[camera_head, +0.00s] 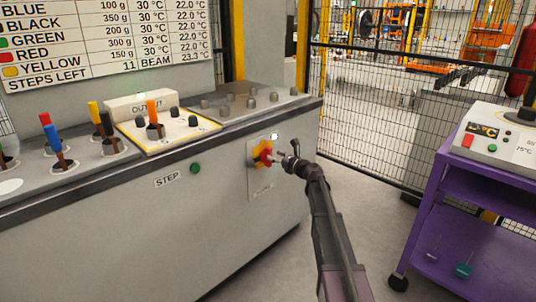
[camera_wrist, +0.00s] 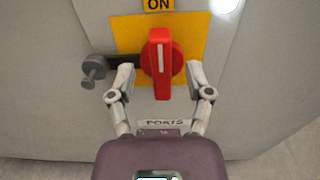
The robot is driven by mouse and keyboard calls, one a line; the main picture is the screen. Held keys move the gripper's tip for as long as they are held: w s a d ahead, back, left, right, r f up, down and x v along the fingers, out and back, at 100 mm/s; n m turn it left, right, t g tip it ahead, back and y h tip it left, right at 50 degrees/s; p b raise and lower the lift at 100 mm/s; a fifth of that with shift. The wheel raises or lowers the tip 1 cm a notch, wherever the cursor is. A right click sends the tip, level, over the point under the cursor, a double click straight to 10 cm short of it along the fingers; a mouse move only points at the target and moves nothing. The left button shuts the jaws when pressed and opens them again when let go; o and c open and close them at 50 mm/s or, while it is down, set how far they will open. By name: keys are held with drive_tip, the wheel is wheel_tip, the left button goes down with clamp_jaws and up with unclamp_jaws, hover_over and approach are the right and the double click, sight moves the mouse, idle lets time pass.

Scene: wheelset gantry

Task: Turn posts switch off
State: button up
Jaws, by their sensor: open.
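The posts switch (camera_head: 264,154) is a red rotary handle on a yellow plate, on the front of the grey cabinet. In the wrist view the red handle (camera_wrist: 159,63) stands upright, pointing to the ON label (camera_wrist: 159,5). A label reading roughly POSTS (camera_wrist: 163,123) is below it. My gripper (camera_wrist: 159,82) is open, with one finger on each side of the handle's lower part. A gap shows between each finger and the handle. My gripper also shows in the head view (camera_head: 287,158), at the right of the switch.
A grey knob-like part (camera_wrist: 92,70) sticks out left of the switch. A green STEP button (camera_head: 195,168) is on the cabinet front. Coloured posts (camera_head: 52,138) stand on the cabinet top. A purple cart (camera_head: 459,205) stands at right; the floor between is clear.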

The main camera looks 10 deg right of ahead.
sight(271, 153)
drive_tip(key=shift+x, duration=1.95)
drive_tip(key=shift+c, duration=0.2)
